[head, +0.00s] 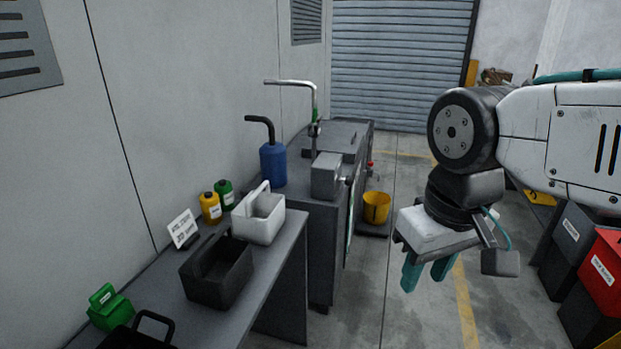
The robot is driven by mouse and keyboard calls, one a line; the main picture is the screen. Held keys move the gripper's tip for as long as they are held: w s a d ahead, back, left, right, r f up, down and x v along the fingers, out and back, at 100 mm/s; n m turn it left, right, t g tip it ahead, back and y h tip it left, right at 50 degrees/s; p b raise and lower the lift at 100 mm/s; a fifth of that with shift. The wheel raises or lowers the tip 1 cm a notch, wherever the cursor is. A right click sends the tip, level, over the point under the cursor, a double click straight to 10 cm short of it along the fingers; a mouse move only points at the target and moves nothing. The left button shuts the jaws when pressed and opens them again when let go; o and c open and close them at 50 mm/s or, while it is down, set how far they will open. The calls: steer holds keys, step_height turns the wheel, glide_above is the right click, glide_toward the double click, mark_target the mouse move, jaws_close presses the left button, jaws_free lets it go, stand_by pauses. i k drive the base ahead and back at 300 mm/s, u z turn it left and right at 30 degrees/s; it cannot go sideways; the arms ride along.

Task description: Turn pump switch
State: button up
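A grey box (327,176) stands on the far counter, with a small knob-like part (345,181) on its right side. It may be the pump switch, but no label on it can be read. A blue container with a black bent spout (273,164) stands to its left. My gripper (424,282) hangs over the floor at the right, well apart from the counter. Its two teal fingers point down with a gap between them, and nothing shows between them.
A nearer table (275,262) holds a white caddy (262,222), a black caddy (222,275), yellow and green bottles and a sign. A faucet (314,105) rises from the counter. A yellow bucket (376,207) stands beside it. Red and grey bins line the right. The middle floor is clear.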

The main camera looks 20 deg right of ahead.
mark_target(348, 180)
steer(key=z, duration=0.15)
steer(key=i, duration=1)
steer(key=z, duration=0.45)
